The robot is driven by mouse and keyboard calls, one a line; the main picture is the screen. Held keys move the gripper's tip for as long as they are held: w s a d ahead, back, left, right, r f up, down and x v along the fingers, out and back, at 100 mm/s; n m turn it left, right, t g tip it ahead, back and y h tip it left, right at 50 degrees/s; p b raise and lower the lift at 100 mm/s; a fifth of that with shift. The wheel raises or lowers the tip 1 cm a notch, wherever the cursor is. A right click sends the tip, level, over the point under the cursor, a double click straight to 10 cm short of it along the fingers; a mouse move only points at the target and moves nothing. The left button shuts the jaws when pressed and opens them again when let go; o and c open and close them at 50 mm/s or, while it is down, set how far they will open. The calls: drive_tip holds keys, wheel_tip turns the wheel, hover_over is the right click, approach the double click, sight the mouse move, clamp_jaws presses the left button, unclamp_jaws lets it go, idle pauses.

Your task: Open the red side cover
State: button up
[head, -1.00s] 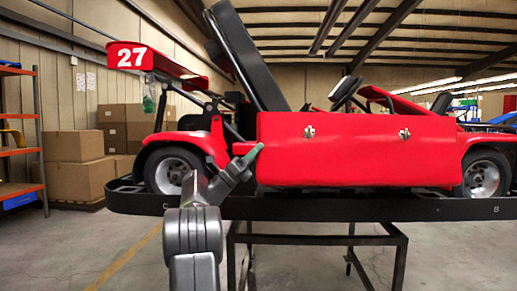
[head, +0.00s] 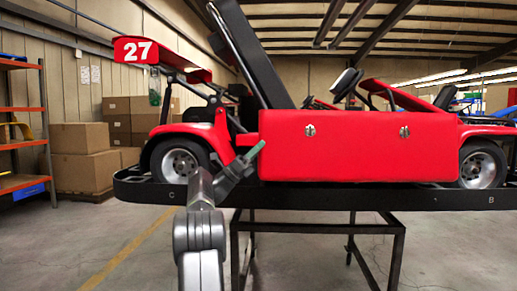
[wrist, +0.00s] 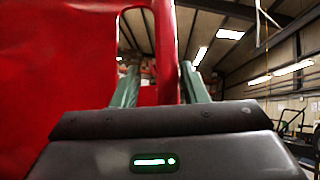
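The red side cover (head: 360,150) is a flat panel on the kart's side between the two wheels, with two silver latches (head: 310,130) (head: 404,132) on its face. It looks upright in the head view. My gripper (head: 254,152) is at its left edge, with a green finger showing there. In the wrist view, the two green fingers of my gripper (wrist: 160,88) stand apart. A narrow red strip (wrist: 166,55) lies between them, beside a slot-like opening in a red surface (wrist: 55,65). I cannot tell whether the fingers touch the strip.
The kart rests on a black stand rail (head: 340,196) with an open leg frame (head: 318,228) below. The left wheel (head: 180,162) and red fender are close to my arm. A raised black panel (head: 250,55) leans above. Boxes (head: 82,157) and shelves stand at far left. The front floor is clear.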

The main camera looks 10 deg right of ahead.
drive_tip(key=shift+r, duration=0.15)
idle(0.4)
drive_tip(key=shift+a, duration=0.1)
drive_tip(key=p+v, duration=0.2)
drive_tip(key=v, duration=1.1)
drive_tip(key=shift+a+f, duration=0.25)
drive_tip(key=shift+a, duration=0.05)
drive_tip(key=shift+d+r, duration=0.1)
drive_tip(key=b+x, duration=0.1)
drive_tip(key=x, duration=0.7)
drive_tip(key=shift+d, duration=0.25)
drive_tip(key=shift+r, duration=0.15)
